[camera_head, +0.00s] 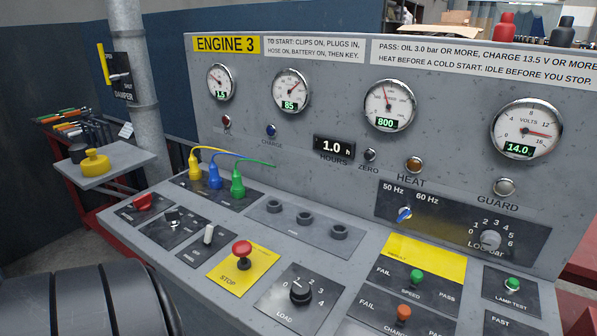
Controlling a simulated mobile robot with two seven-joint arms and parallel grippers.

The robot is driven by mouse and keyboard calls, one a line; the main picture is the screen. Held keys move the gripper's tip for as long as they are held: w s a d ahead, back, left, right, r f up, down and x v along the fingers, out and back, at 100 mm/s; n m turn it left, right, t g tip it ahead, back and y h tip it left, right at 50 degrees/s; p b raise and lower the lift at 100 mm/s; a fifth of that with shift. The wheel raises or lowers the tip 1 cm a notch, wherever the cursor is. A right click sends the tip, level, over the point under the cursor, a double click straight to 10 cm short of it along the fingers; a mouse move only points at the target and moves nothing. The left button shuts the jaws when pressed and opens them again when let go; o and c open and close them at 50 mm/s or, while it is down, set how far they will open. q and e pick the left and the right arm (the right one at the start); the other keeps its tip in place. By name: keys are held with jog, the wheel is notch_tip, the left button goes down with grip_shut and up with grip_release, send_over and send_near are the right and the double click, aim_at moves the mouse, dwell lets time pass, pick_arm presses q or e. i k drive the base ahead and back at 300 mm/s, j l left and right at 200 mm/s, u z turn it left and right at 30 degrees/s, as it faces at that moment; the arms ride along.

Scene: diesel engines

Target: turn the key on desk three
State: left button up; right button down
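Desk three is the grey console (330,190) with a yellow "ENGINE 3" sign (226,44). At its left end a small metallic key-like switch (173,217) sits on a dark plate; its label is too small to read. A red handle (143,201) is to its left and a pale lever (208,233) to its right. Yellow, blue and green plugs (213,177) stand behind it. The four dials show figures; the speed-like one (389,105) reads 800. Neither gripper is in view, and nothing touches the switch.
A red stop button (242,252) on a yellow plate and a black load knob (300,290) are nearer the front. A dark ribbed cylinder (90,300) fills the lower left corner.

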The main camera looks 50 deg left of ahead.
aim_at(173, 215)
jog(key=u, duration=2.55)
